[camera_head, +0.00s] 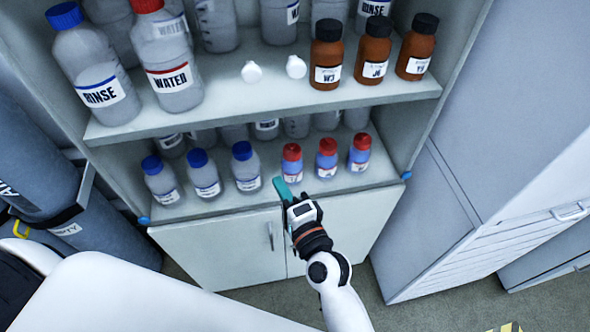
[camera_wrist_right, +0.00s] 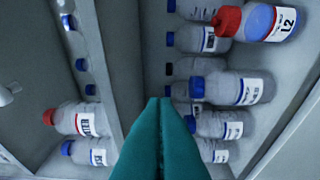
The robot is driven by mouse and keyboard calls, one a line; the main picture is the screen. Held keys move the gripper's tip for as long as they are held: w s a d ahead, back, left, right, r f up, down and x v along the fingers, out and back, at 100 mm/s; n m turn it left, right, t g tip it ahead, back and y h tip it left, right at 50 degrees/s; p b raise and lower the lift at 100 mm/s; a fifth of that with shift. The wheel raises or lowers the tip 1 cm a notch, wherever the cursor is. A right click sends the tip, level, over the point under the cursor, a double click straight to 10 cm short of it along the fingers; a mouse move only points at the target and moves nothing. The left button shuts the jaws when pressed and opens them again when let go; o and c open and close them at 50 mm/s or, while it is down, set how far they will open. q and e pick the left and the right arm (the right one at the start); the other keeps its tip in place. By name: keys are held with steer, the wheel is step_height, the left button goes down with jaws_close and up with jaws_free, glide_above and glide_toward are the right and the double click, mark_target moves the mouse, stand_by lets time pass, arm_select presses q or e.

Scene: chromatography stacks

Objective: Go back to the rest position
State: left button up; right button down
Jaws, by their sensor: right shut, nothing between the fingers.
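My right gripper (camera_head: 281,187) is in front of the lower shelf of the cabinet, its teal fingers pointing up at the shelf edge. In the right wrist view its teal fingers (camera_wrist_right: 160,105) lie together, shut and empty. The red-capped bottle (camera_head: 292,162) nearest the gripper stands behind and just above the fingertips. It is not between the fingers. A red-capped bottle labelled L2 (camera_wrist_right: 262,22) shows at the top right of the right wrist view. My left gripper is not in view.
The cabinet's lower shelf (camera_head: 225,207) also holds blue-capped bottles (camera_head: 245,165). The upper shelf (camera_head: 225,105) holds large bottles and brown bottles (camera_head: 372,52). Cabinet doors (camera_head: 225,250) are below. A grey cylinder (camera_head: 100,235) stands left and a tall grey cabinet (camera_head: 470,150) stands right.

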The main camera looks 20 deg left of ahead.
steer(key=s, duration=0.4)
steer(key=s+d+f+n+g+h+b, duration=0.15)
steer(key=d+f, duration=0.35)
steer(key=f, duration=0.7)
steer(key=s+d+f+n+g+h+b, duration=0.1)
steer(key=s+d+f+n+g+h, duration=0.2)
steer(key=f, duration=0.8)
steer(key=s+d+f+n+h+b, duration=0.15)
steer(key=d+f, duration=0.45)
steer(key=f, duration=0.6)
arm_select(q)
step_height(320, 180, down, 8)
steer(key=b, duration=0.4)
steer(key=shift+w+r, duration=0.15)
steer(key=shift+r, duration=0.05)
arm_select(e)
steer(key=s+d+f+n+g+h, duration=0.5)
steer(key=s+d+f+g+h, duration=0.2)
steer(key=s+d+f, duration=1.6)
steer(key=s+d, duration=0.1)
steer(key=d, duration=0.1)
steer(key=shift+d, duration=0.35)
